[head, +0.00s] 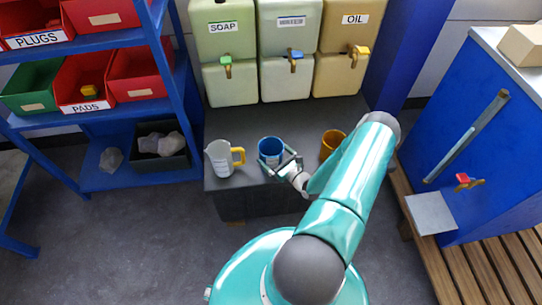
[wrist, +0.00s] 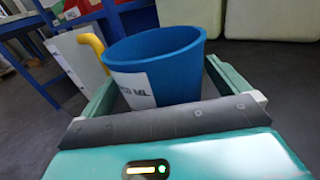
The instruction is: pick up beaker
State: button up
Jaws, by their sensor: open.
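A blue beaker (head: 271,150) with a white label stands upright on the dark bench, between a white jug and an orange cup. It also fills the middle of the wrist view (wrist: 160,65), where its label ends in "ML". My gripper (head: 281,163) is open at the beaker, with one finger on each side of it in the wrist view. I cannot tell whether either finger touches it. The beaker's lower part is hidden behind the gripper's front edge in the wrist view.
The white jug (head: 219,159) with a yellow handle stands close on the left. The orange cup (head: 331,143) is on the right, near my arm. Tanks with taps (head: 286,78) stand behind on the bench (head: 235,116). A blue shelf rack (head: 178,84) is at left.

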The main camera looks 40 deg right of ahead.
jog(key=shift+w, duration=1.2)
jog(key=c, duration=0.9)
jog(key=shift+c, duration=0.2)
jog(key=shift+r, duration=0.15)
